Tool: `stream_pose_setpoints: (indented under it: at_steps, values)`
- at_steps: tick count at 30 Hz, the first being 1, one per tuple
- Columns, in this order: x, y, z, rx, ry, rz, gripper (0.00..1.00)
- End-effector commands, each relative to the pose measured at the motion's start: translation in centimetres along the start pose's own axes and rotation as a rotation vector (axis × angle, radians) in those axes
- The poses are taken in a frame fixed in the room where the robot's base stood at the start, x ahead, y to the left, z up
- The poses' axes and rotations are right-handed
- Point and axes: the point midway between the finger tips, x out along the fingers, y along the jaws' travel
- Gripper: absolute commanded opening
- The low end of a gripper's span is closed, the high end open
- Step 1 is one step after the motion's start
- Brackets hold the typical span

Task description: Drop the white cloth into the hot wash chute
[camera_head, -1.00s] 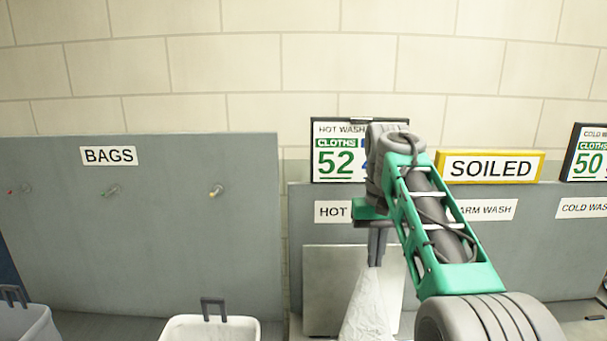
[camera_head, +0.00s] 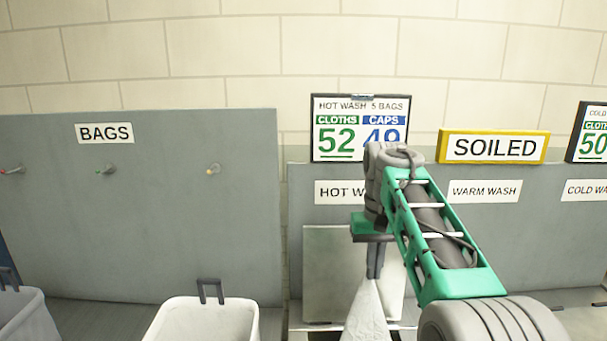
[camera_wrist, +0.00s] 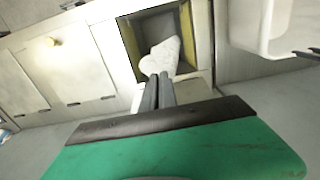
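My gripper (camera_head: 374,274) is shut on the white cloth (camera_head: 368,318), which hangs down from the fingertips in the head view. The gripper is in front of the light panel (camera_head: 325,265) under the hot wash label (camera_head: 330,192), which my arm partly covers. In the wrist view the closed fingers (camera_wrist: 158,88) hold the cloth (camera_wrist: 161,56) over an open chute mouth (camera_wrist: 198,32) with dark and yellowish inner walls. The cloth lies within the opening's outline in that view; how deep it is I cannot tell.
A white bin (camera_head: 203,320) with a dark handle stands left of the chute, and another (camera_head: 25,318) is farther left. The grey bags board (camera_head: 190,190) carries several pegs. The warm wash label (camera_head: 485,191) is to the right. Closed panels (camera_wrist: 75,70) flank the opening.

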Motion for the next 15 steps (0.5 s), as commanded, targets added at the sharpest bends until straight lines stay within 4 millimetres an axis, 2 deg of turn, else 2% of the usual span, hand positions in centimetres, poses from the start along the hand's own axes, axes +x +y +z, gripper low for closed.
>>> stream_pose_setpoints:
  at_steps: [1,15]
  values:
    - [1.0,0.0,0.0,0.000,-0.001,0.000,0.00]
    - [6.6,0.0,0.0,0.000,0.001,0.000,0.00]
